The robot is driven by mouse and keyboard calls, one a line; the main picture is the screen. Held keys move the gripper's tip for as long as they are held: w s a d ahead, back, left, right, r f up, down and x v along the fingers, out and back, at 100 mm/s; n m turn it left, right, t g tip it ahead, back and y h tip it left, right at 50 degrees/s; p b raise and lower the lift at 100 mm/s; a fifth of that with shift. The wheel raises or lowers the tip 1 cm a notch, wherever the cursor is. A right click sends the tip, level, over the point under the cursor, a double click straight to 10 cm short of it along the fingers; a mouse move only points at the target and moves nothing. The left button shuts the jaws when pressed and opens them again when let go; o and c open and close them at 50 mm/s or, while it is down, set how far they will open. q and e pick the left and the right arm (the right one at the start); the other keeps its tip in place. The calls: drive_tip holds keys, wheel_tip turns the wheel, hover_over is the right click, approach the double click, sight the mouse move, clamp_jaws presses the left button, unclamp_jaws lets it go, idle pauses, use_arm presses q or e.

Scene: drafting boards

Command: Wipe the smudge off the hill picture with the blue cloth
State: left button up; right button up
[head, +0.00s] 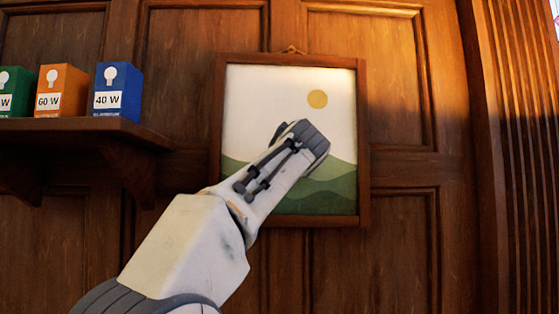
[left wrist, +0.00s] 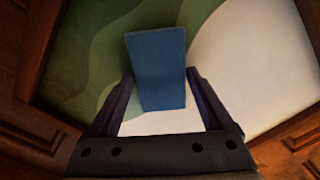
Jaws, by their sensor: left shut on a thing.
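The hill picture (head: 250,100) hangs on the wood wall in a brown frame, with a yellow sun, pale sky and green hills. My left gripper (head: 307,142) is in front of its middle, over the right part of the hills' top edge. In the left wrist view my left gripper (left wrist: 161,72) is shut on the blue cloth (left wrist: 158,60), a flat-faced blue block shape. The picture (left wrist: 245,60) fills the background there. I cannot tell whether the cloth touches it. The cloth is hidden in the head view. No smudge shows; my gripper and arm cover part of the picture. My right gripper is not in view.
A wooden shelf (head: 85,129) at the left holds a green box (head: 15,90), an orange 60 W box (head: 62,88) and a blue 40 W box (head: 118,90). Ribbed wood trim (head: 515,150) stands at the right. The panelled wall between picture and trim is clear.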

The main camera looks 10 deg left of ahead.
use_arm(q)
drive_tip(key=shift+w+d, duration=0.65)
drive_tip(key=shift+d, duration=1.5)
drive_tip(key=shift+s+a+r, duration=0.25)
drive_tip(key=shift+s+a, duration=0.4)
drive_tip(key=shift+a, duration=1.7)
drive_tip(key=shift+s+a+r, duration=0.25)
drive_tip(key=shift+s+a, duration=0.4)
drive_tip(key=shift+a, duration=1.65)
drive_tip(key=shift+s+a+r, duration=0.25)
drive_tip(key=shift+s+a, duration=0.4)
drive_tip(key=shift+a, duration=1.7)
drive_tip(key=shift+s+f, duration=0.1)
drive_tip(key=shift+s+d, duration=0.1)
drive_tip(key=shift+s, duration=0.15)
drive_tip(key=b, duration=0.3)
approach(246, 155)
drive_tip(key=shift+w+d+f, duration=0.15)
drive_tip(key=shift+d, duration=0.05)
